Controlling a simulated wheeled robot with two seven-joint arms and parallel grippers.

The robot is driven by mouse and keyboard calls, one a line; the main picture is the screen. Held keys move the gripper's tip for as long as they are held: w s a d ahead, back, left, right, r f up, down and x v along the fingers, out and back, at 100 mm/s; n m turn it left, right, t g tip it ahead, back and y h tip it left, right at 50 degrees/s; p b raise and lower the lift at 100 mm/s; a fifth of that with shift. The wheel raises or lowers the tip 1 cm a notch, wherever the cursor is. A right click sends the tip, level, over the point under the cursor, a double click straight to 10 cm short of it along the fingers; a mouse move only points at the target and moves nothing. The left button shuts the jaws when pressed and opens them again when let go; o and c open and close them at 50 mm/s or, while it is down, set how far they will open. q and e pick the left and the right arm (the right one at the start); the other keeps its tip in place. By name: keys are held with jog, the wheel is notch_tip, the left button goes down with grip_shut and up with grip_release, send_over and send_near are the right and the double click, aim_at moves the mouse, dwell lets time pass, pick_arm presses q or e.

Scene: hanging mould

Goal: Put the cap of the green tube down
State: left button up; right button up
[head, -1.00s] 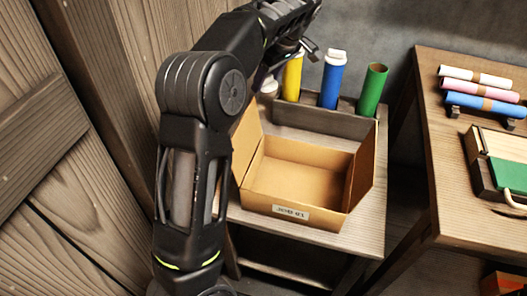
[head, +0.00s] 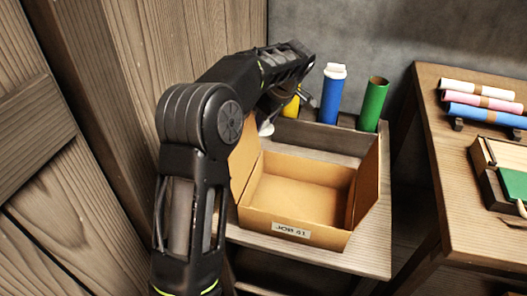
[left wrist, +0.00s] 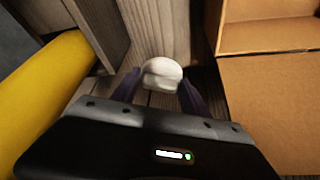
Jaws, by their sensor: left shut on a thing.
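The green tube (head: 374,105) stands in the rack at the back of the small table, its brown top end open and bare. My left gripper (left wrist: 160,88) is shut on a white cap (left wrist: 162,72), with a dark finger on each side of it. The cap also shows in the head view (head: 266,130), low beside the left flap of the cardboard box. Wooden boards lie under and behind the cap; I cannot tell whether it touches them. My arm hides most of the left gripper in the head view. My right gripper is not in view.
The cardboard box (head: 292,231) stands open and empty on the small table (head: 366,245). A blue tube (head: 332,98) with a white cap and a yellow tube (head: 291,107), partly hidden, stand in the rack. A second table (head: 455,205) at right holds rolled tubes.

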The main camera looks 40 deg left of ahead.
aim_at(266, 129)
pick_arm(q)
jog(key=shift+f, duration=1.9)
jog(key=shift+f+b, duration=0.85)
jog(key=shift+f, duration=1.75)
jog(key=shift+f, duration=0.15)
jog(key=o, duration=1.3)
